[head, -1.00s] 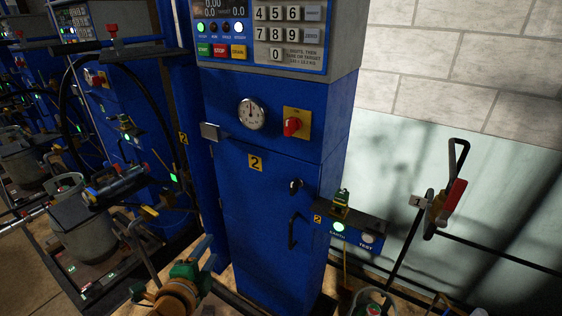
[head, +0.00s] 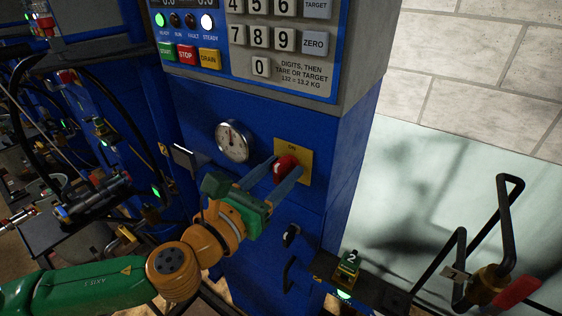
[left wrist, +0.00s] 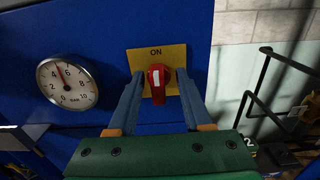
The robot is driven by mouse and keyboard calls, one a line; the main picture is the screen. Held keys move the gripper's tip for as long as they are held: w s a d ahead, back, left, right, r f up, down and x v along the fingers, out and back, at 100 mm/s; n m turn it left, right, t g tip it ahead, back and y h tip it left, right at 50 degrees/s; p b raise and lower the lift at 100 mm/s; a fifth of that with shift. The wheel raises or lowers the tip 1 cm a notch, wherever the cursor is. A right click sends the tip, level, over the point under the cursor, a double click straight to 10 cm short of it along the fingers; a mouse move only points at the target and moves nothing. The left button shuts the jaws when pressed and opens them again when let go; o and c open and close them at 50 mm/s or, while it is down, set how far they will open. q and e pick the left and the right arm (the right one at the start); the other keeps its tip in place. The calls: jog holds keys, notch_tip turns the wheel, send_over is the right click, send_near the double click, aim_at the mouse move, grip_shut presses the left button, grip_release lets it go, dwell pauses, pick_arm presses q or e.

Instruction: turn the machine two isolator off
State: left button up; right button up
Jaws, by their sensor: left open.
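The machine two isolator is a red rotary knob (head: 285,164) on a yellow plate (head: 306,152) marked ON, set in the blue cabinet front. In the left wrist view the knob (left wrist: 159,85) stands upright with its white mark near the top, under the word ON on the plate (left wrist: 139,58). My left gripper (head: 285,170) is open, its two blue fingers on either side of the knob. In the left wrist view the fingertips (left wrist: 159,74) flank the knob with a gap visible on both sides. My right gripper does not show.
A round pressure gauge (head: 233,141) sits left of the isolator, with a keypad panel (head: 275,40) above. Below are a black door handle (head: 288,275) and a small box with a green light (head: 344,294).

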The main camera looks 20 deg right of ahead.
pick_arm(q)
jog(key=shift+w+d+f, duration=0.2)
jog(key=shift+w+d, duration=0.15)
jog(key=shift+w, duration=0.15)
jog(key=shift+s+a+r, duration=0.1)
jog(key=shift+s+a, duration=0.05)
jog(key=shift+a, duration=0.05)
jog(key=shift+c, duration=1.3)
grip_shut()
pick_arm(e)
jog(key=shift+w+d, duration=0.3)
